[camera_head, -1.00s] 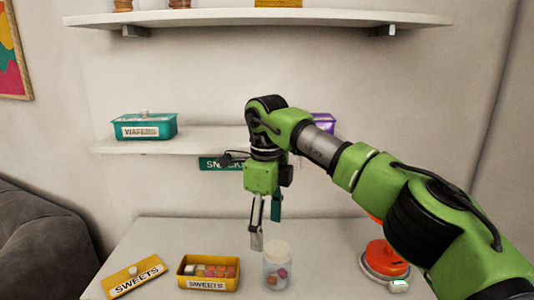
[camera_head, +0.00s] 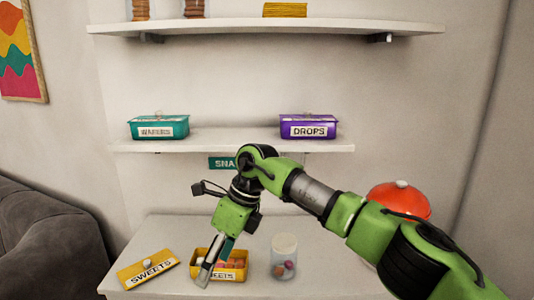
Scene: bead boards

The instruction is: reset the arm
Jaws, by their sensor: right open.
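My right arm comes in from the lower right, and its gripper (camera_head: 213,264) points down at the yellow SWEETS box. It is open, and its fingers cover part of the box front. The open yellow SWEETS box (camera_head: 239,274) stands on the table and holds several small sweets. Its yellow lid (camera_head: 133,279), labelled SWEETS, lies on the table to the left. A clear jar (camera_head: 284,245) with a few sweets inside stands to the right of the box. My left gripper is not in view.
On the middle shelf (camera_head: 236,145) are a teal WAFERS box (camera_head: 159,127) and a purple DROPS box (camera_head: 309,126). A red domed object (camera_head: 398,200) shows behind my right arm. The upper shelf (camera_head: 250,27) holds jars and a yellow item. A grey sofa (camera_head: 50,245) is at the left.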

